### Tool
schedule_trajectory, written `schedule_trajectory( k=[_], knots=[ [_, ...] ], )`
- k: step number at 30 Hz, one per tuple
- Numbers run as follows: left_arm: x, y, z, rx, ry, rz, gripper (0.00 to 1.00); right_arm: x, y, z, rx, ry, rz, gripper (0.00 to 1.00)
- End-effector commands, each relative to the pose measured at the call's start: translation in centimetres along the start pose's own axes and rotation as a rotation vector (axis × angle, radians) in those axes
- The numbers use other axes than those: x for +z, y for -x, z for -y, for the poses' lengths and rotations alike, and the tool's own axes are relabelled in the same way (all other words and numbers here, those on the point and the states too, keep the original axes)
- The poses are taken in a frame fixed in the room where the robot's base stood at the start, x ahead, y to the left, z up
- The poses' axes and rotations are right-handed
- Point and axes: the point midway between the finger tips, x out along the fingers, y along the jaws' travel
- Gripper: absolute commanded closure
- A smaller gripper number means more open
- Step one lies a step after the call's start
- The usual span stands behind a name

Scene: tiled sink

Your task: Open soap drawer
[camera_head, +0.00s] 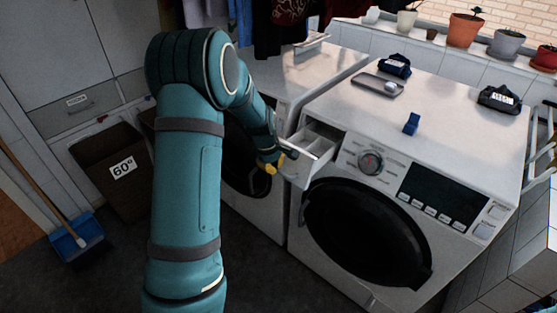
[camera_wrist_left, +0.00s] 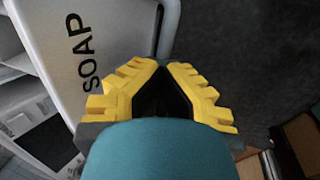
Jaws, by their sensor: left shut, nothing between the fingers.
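The soap drawer (camera_head: 297,177) juts out from the upper left of the right-hand washing machine (camera_head: 450,135). It stands open, with its inner compartments showing from above. My left gripper (camera_head: 276,163), with yellow fingers, is at the drawer's front on its left side. In the left wrist view the yellow fingers (camera_wrist_left: 163,65) are shut with nothing between them. The drawer's front face (camera_wrist_left: 75,25), lettered SOAP, lies beside them, and a grey rounded handle bar (camera_wrist_left: 170,30) is near the fingertips. I cannot tell if they touch. My right gripper is not in view.
A blue clip-like object (camera_head: 411,124), a grey tray (camera_head: 377,86) and dark packs (camera_head: 499,99) lie on the machine top. A second machine stands left, partly behind my arm. A brown 60° bin (camera_head: 112,170) and blue dustpan (camera_head: 78,240) are further left.

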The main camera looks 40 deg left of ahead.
Motion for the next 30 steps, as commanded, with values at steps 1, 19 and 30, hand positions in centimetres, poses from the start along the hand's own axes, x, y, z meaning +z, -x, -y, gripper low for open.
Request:
schedule_trajectory(
  k=[1,19,30],
  knots=[
    [0.2,-0.3,0.6,-0.012,0.0,0.005,1.0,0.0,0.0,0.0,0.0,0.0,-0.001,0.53],
    [0.2,-0.2,0.9,-0.011,-0.001,0.005,0.75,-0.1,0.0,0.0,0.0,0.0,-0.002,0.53],
    [0.1,0.9,0.6,-0.001,-0.001,0.001,0.75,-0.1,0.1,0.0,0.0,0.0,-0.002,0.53]
  ],
)
